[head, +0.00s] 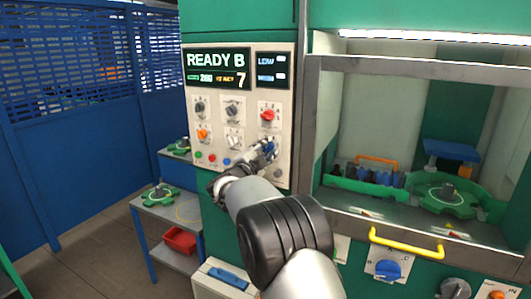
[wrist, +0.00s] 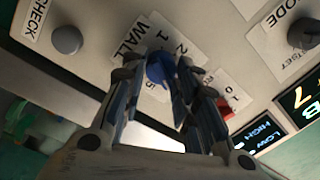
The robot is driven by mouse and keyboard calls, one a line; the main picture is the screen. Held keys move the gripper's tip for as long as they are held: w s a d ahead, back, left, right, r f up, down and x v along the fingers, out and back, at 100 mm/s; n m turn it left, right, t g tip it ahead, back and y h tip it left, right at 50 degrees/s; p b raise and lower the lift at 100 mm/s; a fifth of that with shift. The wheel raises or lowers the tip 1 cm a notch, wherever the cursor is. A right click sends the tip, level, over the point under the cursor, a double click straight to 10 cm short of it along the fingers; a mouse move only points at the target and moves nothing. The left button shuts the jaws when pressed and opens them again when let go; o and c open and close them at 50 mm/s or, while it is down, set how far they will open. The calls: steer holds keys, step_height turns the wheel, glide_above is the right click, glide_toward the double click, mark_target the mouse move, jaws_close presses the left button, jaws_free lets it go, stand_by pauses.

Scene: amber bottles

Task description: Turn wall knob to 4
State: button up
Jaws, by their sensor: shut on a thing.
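The wall knob (wrist: 158,72) is blue and sits on a white plate marked "WALL" in the wrist view, with digits such as 1, 2 and 5 around it. In the head view the blue knob (head: 269,147) is at the lower right of the light control panel (head: 213,127), mostly hidden by my gripper (head: 258,155). My gripper (wrist: 166,84) is shut on the knob, with its fingers on either side of it. The fingers cover part of the dial, and I cannot tell which number the knob points to.
A display (head: 217,68) above the knobs reads "READY B" and 7. A red knob (head: 267,115) is just above the held one, and a grey knob (wrist: 66,40) marked "CHECK" is beside it. A hood with a yellow handle (head: 406,243) stands to the right.

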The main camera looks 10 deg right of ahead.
stand_by(0.3)
steer(key=o, duration=1.1)
steer(key=shift+c, duration=0.2)
steer(key=v, duration=1.2)
